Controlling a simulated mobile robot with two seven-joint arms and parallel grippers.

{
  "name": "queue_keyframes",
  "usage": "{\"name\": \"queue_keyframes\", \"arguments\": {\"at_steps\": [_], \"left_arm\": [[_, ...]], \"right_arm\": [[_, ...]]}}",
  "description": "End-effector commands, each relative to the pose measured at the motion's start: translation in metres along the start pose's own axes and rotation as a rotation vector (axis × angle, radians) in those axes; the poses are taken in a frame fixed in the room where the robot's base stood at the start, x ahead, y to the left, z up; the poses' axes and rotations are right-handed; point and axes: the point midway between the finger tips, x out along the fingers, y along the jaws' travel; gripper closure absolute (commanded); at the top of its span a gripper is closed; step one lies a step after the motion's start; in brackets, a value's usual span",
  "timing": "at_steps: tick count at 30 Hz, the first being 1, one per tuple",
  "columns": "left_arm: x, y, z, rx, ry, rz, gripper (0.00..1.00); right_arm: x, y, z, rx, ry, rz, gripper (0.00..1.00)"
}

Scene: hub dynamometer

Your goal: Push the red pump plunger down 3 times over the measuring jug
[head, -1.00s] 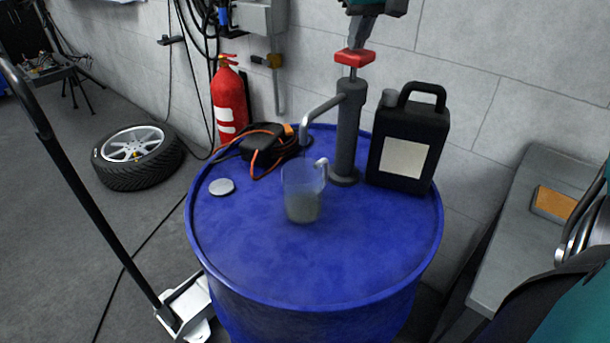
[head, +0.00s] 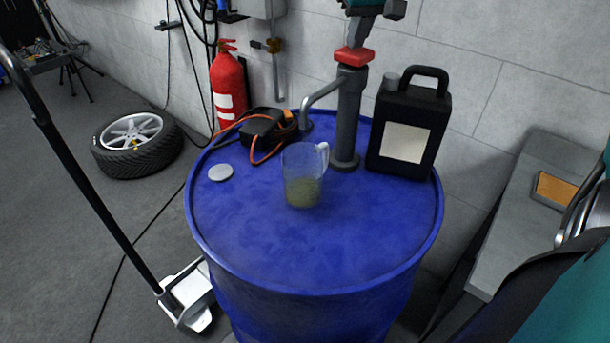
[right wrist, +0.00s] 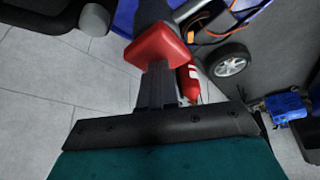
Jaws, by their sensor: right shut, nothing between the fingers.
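The red pump plunger (head: 353,56) sits low, right at the top of the grey pump column (head: 346,125). The pump stands on the blue drum (head: 300,255), its bent spout (head: 322,92) pointing left. The clear measuring jug (head: 303,180) stands upright on the drum in front of the spout end, with yellowish-green liquid in its lower part. My right gripper (head: 357,33) is shut, pointing down with its tips at the top of the plunger. In the right wrist view the closed fingers (right wrist: 156,85) meet the plunger (right wrist: 160,46). My left gripper is not in view.
A black canister (head: 408,130) stands right beside the pump. A black case with orange cable (head: 265,130) and a grey cap (head: 220,172) lie on the drum's left side. A fire extinguisher (head: 228,90) stands behind. The front of the drum top is clear.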

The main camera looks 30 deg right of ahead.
Motion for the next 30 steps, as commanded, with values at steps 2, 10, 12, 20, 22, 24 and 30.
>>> {"name": "queue_keyframes", "arguments": {"at_steps": [2,10,12,20,22,24,30], "left_arm": [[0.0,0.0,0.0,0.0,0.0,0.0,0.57],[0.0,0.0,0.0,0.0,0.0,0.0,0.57],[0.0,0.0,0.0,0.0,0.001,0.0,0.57],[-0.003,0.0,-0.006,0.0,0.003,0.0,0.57],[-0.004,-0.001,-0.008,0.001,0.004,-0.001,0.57],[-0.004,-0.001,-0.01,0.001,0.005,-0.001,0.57],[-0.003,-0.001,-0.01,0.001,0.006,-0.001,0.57]], "right_arm": [[0.004,0.0,0.004,0.0,-0.013,0.001,1.0],[0.004,0.0,0.004,0.0,-0.013,0.001,1.0],[0.003,0.0,0.004,0.0,-0.013,0.001,1.0],[-0.01,0.001,-0.003,0.0,-0.011,0.002,1.0],[-0.014,0.001,-0.004,0.0,-0.01,0.002,1.0],[-0.018,0.001,-0.006,0.0,-0.01,0.002,1.0],[-0.029,0.001,-0.011,0.0,-0.007,0.002,1.0]]}}
